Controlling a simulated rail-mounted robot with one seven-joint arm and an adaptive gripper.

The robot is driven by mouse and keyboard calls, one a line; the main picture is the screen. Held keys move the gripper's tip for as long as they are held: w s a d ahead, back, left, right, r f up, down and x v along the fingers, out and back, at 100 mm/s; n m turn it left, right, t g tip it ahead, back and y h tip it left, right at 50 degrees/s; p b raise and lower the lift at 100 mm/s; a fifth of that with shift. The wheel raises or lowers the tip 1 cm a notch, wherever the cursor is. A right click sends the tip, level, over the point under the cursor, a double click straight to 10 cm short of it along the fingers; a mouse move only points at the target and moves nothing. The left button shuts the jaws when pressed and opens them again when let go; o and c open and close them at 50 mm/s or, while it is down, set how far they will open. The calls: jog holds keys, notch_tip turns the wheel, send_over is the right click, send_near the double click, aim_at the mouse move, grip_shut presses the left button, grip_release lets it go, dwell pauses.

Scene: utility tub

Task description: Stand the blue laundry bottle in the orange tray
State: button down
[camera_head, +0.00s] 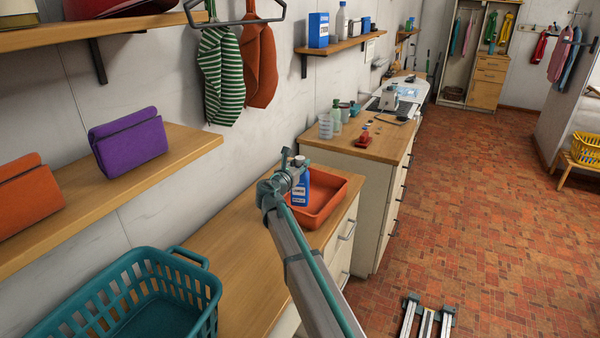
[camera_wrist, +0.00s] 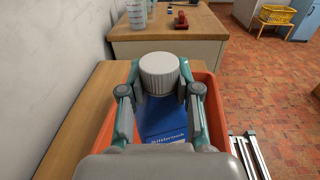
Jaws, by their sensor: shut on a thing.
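The blue laundry bottle (camera_head: 301,188) has a pale cap and a white label, and it stands upright over the orange tray (camera_head: 334,201). In the wrist view the bottle (camera_wrist: 163,118) is between the two fingers, its ribbed white cap toward the camera, with the tray's rim (camera_wrist: 211,84) around it. My gripper (camera_head: 297,171) is shut on the bottle near its top. The arm and gripper hide part of the bottle and the tray's left side. I cannot tell whether the bottle's base touches the tray floor.
A teal laundry basket (camera_head: 130,300) stands on the near counter (camera_head: 235,270). A wooden shelf (camera_head: 185,147) with a purple folded cloth (camera_head: 129,142) juts from the wall at left. Beyond the tray, a second counter (camera_head: 352,146) carries cups, a green bottle and a red item.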

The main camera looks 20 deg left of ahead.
jog(key=shift+w+a+f, duration=0.1)
jog(key=shift+w+f, duration=0.05)
jog(key=shift+w, duration=0.05)
jog(key=shift+w+f+p, duration=0.15)
jog(key=shift+f+p, duration=0.35)
jog(key=shift+f, duration=1.3)
jog(key=shift+f, duration=0.15)
jog(key=c, duration=0.8)
grip_release()
jog(key=s, duration=0.4)
jog(key=s+b, duration=0.1)
jog(key=s, duration=0.3)
jog(key=s+r+b, duration=0.1)
jog(key=s, duration=0.3)
jog(key=shift+a, duration=0.35)
